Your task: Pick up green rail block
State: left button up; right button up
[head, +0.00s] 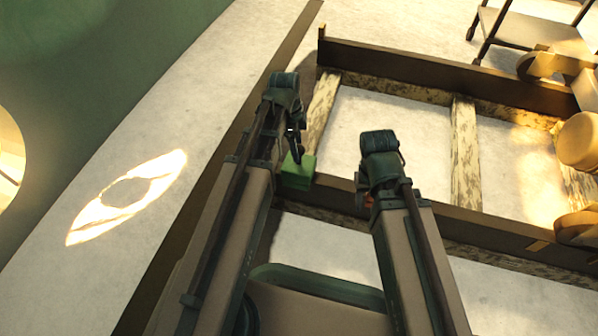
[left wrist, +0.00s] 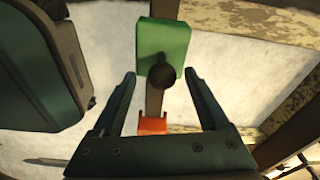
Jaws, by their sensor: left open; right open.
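The green rail block (head: 298,172) sits on the near dark rail of a wooden frame, at its left end in the head view. In the left wrist view the green block (left wrist: 176,38) lies just beyond the fingertips, with a dark round knob (left wrist: 163,76) on its near side. My left gripper (head: 294,147) is open and empty over the block, and in the left wrist view its fingers (left wrist: 160,76) stand apart on either side of the knob. My right gripper (head: 364,194) is open, further right over the same rail; its fingers are mostly hidden by its own wrist.
A small orange block (left wrist: 152,126) shows between the left fingers, lower in the left wrist view. The frame's far dark rail (head: 420,70) and worn crossbars (head: 465,150) lie beyond. A cart (head: 530,30) stands top right. Pale floor (head: 120,170) is clear on the left.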

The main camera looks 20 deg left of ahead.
aim_at(299, 176)
pick_arm(q)
jog(key=f+b, duration=0.5)
jog(key=shift+w+d+f, duration=0.1)
jog(key=shift+w+d, duration=0.05)
jog(key=shift+d, duration=0.15)
grip_shut()
dwell(1.4)
